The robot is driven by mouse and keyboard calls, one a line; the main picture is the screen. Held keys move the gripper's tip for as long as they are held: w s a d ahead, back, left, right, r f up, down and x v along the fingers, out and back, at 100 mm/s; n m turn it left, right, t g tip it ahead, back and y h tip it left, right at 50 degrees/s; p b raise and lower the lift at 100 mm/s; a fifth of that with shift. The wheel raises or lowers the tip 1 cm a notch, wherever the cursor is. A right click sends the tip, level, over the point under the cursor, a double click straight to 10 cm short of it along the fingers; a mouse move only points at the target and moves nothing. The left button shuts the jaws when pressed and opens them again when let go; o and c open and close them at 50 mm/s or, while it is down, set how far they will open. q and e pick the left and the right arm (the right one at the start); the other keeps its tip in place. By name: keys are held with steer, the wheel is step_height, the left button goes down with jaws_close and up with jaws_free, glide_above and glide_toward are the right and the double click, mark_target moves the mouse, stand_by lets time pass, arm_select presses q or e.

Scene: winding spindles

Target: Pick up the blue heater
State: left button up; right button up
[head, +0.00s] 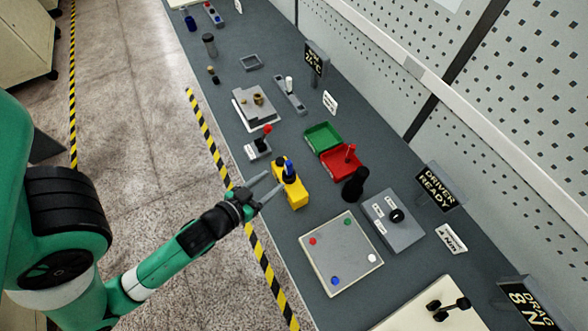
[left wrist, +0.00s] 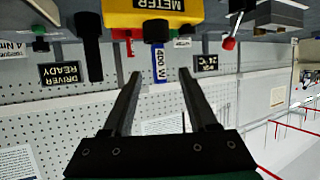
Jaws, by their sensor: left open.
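The blue heater (head: 289,168) stands upright at the yellow meter block (head: 297,194) on the grey bench. In the left wrist view, which is upside down, a blue piece labelled 400 W (left wrist: 158,73) shows beyond the yellow METER body (left wrist: 180,18), roughly in line with the gap between my fingers. My left gripper (head: 269,184) is open and empty, just left of the yellow block at the bench's front edge. Its two fingers also show in the left wrist view (left wrist: 159,78). I cannot tell exactly how the heater sits on the block. My right gripper is not in view.
A red-knobbed lever (head: 262,142) stands behind the block. Green (head: 322,137) and red (head: 343,158) trays and a black post (head: 355,184) lie to its right. A white plate with colored dots (head: 341,255) is nearer. The perforated wall (head: 510,130) bounds the bench.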

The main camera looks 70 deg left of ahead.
mark_target(289, 170)
arm_select(q)
steer(key=b+x, duration=0.1)
steer(key=x, duration=1.1)
steer(key=shift+w+d+r, duration=0.1)
steer(key=shift+d+r, duration=0.05)
jaws_close()
